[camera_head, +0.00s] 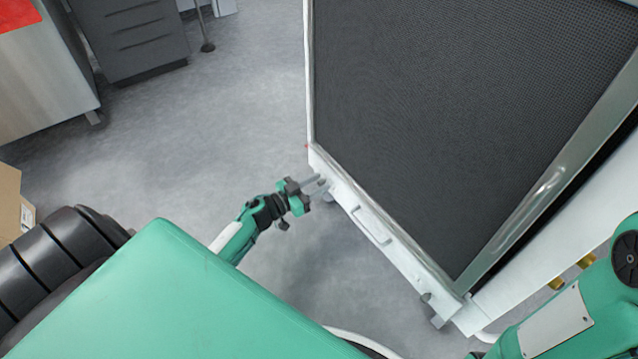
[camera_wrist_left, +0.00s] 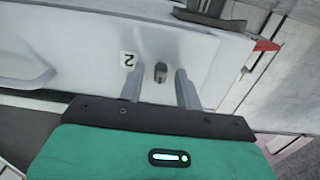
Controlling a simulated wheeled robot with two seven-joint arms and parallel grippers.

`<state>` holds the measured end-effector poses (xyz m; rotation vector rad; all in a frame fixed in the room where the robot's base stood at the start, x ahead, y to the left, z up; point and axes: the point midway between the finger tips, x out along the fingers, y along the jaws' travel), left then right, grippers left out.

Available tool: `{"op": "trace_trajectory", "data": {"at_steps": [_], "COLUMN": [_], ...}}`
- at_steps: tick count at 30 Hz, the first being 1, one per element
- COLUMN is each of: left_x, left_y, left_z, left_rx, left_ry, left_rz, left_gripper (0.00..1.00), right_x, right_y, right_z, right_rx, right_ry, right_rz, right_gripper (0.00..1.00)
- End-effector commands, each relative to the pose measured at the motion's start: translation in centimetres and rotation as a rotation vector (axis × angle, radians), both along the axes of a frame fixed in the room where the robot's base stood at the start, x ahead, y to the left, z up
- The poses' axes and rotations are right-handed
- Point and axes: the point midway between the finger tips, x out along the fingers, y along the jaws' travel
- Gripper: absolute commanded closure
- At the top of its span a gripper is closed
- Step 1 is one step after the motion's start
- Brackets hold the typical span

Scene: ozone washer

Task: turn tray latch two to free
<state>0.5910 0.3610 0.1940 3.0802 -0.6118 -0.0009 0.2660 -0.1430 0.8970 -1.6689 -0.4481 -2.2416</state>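Tray latch two (camera_wrist_left: 160,72) is a small grey knob on the white tray front, beside a label (camera_wrist_left: 127,60) with a "2". My left gripper (camera_wrist_left: 160,78) is open, with one finger on each side of the latch. Gaps show between the knob and both fingers, and I cannot tell how deep the fingers reach past it. In the head view my left gripper (camera_head: 318,183) is at the far left end of the white tray front (camera_head: 395,253), where the fingers hide the latch. My right gripper is out of view; only part of that arm shows at the lower right.
The washer's large dark mesh panel (camera_head: 460,110) rises above the tray front. A recessed handle (camera_head: 372,225) sits mid-tray, and another small knob (camera_head: 425,296) is near its right end. Grey floor (camera_head: 190,150) is open to the left. A cardboard box (camera_head: 12,205) stands at the left edge.

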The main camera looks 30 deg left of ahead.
Motion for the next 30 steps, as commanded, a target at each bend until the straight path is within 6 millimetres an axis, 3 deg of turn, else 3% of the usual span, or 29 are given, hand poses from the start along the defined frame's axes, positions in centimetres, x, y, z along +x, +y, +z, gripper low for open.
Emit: {"op": "trace_trajectory", "data": {"at_steps": [2, 8, 20, 30], "left_x": [0.0, 0.0, 0.0, -0.1], "left_y": [0.0, 0.0, -0.1, -0.1], "left_z": [0.0, 0.0, 0.1, 0.2], "left_rx": [0.0, 0.0, 0.051, 0.276], "left_ry": [0.0, 0.0, -0.021, -0.113], "left_rz": [0.0, -0.001, -0.001, -0.001], "left_gripper": [0.65, 1.0, 1.0, 1.0], "right_x": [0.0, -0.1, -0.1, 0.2], "right_y": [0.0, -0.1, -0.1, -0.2], "right_z": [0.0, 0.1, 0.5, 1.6], "right_rx": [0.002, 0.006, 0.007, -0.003], "right_ry": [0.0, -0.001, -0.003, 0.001], "right_rz": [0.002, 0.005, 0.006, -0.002], "right_gripper": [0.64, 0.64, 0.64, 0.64]}}
